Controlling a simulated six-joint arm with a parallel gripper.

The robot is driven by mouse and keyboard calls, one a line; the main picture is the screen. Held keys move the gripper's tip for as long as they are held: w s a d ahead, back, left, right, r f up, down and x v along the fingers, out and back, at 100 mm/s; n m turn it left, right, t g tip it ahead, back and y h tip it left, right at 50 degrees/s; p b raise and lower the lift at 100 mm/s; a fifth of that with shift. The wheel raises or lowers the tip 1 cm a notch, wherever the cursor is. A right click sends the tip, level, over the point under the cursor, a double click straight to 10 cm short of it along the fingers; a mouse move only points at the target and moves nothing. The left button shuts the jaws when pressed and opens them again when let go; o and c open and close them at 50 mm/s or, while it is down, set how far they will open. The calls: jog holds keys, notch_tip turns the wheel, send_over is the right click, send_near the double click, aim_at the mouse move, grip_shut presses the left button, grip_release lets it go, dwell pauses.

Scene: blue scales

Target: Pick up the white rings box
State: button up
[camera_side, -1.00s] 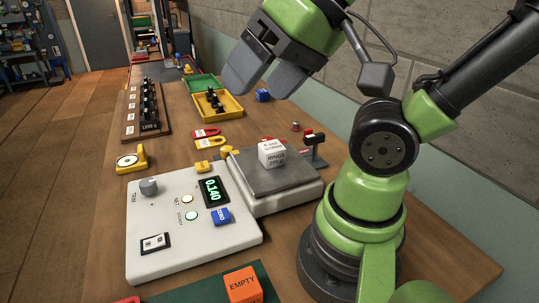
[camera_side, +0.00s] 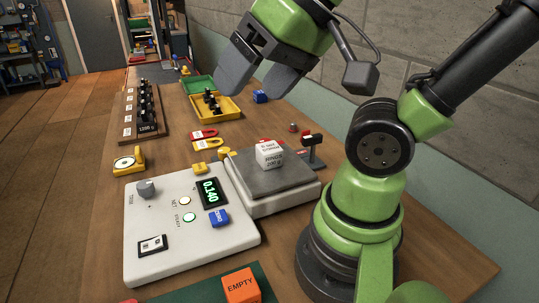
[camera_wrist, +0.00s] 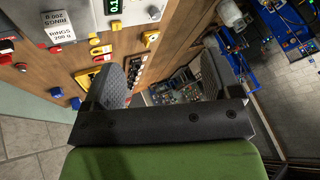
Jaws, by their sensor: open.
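The white rings box (camera_side: 269,154) is a small white cube with dark print reading "RINGS" and "200 g". It sits on the grey pan (camera_side: 268,179) of the scale, whose green display (camera_side: 210,191) reads 0.140. The box also shows at the upper left of the wrist view (camera_wrist: 59,27). My gripper (camera_side: 258,82) is open and empty, high above the table, beyond and above the box in the side view. In the wrist view its two fingers (camera_wrist: 170,82) are spread wide with nothing between them.
An orange box marked "EMPTY" (camera_side: 241,286) stands on a green mat at the front. A yellow tray (camera_side: 216,107) with dark pieces and a rack of black weights (camera_side: 145,108) stand farther back. A small post (camera_side: 313,150) rises right of the pan. A wall runs along the right.

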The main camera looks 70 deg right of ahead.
jog(key=w+d+f+m+g+h, duration=0.2)
jog(key=w+d+f+m+g, duration=0.25)
jog(key=d, duration=0.55)
jog(key=g, duration=0.1)
send_over(270, 148)
jog(key=shift+h, duration=0.3)
jog(key=f, duration=0.7)
jog(key=shift+a+f, duration=0.2)
jog(key=shift+g, duration=0.25)
jog(key=f, duration=0.4)
jog(key=shift+d+f, duration=0.1)
jog(key=shift+d, duration=0.3)
notch_tip(270, 148, down, 6)
jog(key=shift+a+r, duration=0.1)
jog(key=shift+r, duration=0.15)
jog(key=shift+w+f, duration=0.15)
jog(key=shift+f, duration=0.35)
jog(key=c, duration=1.2)
jog(key=shift+o, duration=0.2)
jog(key=shift+r, duration=0.1)
